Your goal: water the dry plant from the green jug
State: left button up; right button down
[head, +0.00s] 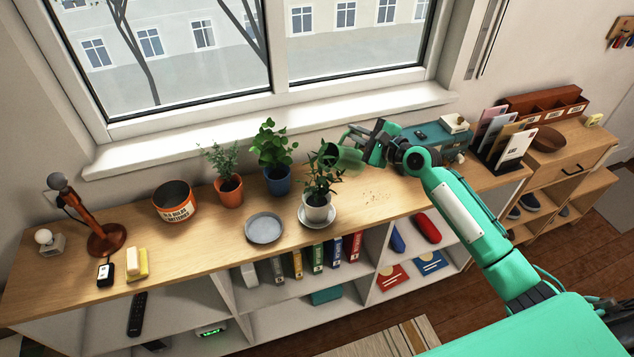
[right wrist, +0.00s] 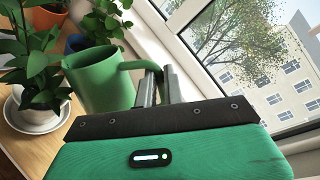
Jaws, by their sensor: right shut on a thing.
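The green jug (head: 348,160) is in the head view above the shelf top, tilted with its mouth toward the left, beside the leaves of the plant in the white pot (head: 317,209). My right gripper (head: 361,142) is shut on the jug's handle; the handle and fingers also show in the right wrist view (right wrist: 158,84). No water stream is visible. The white pot stands on a white saucer (head: 303,221). Two other plants stand to its left, in a terracotta pot (head: 230,193) and a blue pot (head: 278,182). I cannot tell which plant is dry. My left gripper is out of view.
An empty grey saucer (head: 264,229) lies left of the white pot. A battery bin (head: 175,203), lamp (head: 104,238) and yellow-white block (head: 137,265) stand farther left. The window (head: 250,50) is behind; a letter rack (head: 503,145) is right.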

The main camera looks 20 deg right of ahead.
jog(key=shift+d+f+m+b, duration=0.15)
jog(key=shift+f+m+b, duration=0.25)
jog(key=shift+f+b, duration=0.1)
jog(key=shift+d+f, duration=0.1)
jog(key=shift+w+d+m, duration=0.1)
jog(key=shift+m, duration=0.2)
dwell(0.5)
